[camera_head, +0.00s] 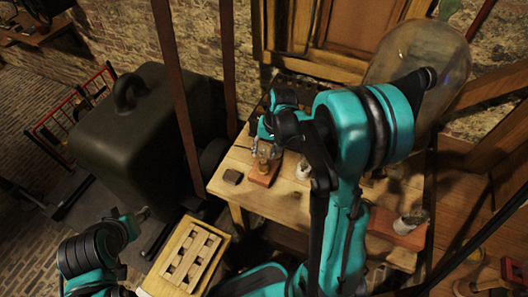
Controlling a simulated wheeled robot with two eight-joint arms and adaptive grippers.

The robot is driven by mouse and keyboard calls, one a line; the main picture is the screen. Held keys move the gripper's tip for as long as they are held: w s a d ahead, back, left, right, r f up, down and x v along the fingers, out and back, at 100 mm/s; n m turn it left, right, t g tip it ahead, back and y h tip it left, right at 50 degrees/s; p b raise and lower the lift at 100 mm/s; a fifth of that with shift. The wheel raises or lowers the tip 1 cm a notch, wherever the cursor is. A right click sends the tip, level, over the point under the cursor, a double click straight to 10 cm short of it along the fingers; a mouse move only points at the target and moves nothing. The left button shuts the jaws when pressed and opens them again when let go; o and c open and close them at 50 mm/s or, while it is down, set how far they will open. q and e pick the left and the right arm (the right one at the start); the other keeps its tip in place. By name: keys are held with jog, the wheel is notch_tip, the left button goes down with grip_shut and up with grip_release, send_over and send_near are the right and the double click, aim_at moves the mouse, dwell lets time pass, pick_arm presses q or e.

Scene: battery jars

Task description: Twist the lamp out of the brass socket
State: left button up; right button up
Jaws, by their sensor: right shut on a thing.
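A small brass socket (264,163) stands on a reddish wooden block (262,174) near the left front of the wooden table (285,203). My right gripper (266,150) points down over the socket, its fingers shut around the lamp there. The fingers hide most of the lamp, so its seating in the socket cannot be made out. My left arm (92,255) is at the lower left, away from the table; its finger opening cannot be made out.
A small dark block (232,176) lies left of the socket block. Another reddish block (398,231) is at the table's right, partly behind my right arm. A large glass vessel (425,55) stands behind. A slotted wooden box (187,257) is in front, and a big dark weight (140,125) stands left.

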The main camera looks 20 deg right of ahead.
jog(key=shift+n, duration=0.4)
jog(key=n+g, duration=0.1)
jog(key=n, duration=0.4)
jog(key=shift+a+b, duration=0.1)
jog(key=shift+b, duration=0.3)
jog(key=shift+r, duration=0.15)
jog(key=shift+r+p, duration=0.9)
jog(key=shift+r, duration=0.15)
jog(key=shift+r+p, duration=1.85)
jog(key=shift+r, duration=0.7)
